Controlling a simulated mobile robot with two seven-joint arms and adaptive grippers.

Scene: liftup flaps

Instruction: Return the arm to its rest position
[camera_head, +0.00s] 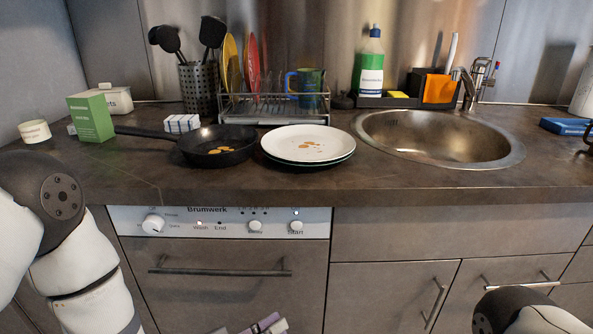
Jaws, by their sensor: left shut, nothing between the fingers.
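My left arm comes in at the left edge, its dark joint and white links in front of the counter's left end and the dishwasher. It runs down out of the bottom of the picture. The tip of my left gripper (262,325) shows at the bottom edge, low in front of the dishwasher (220,252). It is shut and empty, and most of it is cut off by the frame. Only a dark joint and white link of my right arm show at the bottom right; its gripper is outside the picture.
The counter (390,184) holds a green box (90,117), a frying pan (218,144), stacked plates (307,144), a dish rack (273,106) and a sink (438,136). Bar handles (220,271) stick out from the closed dishwasher and cabinets (395,290).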

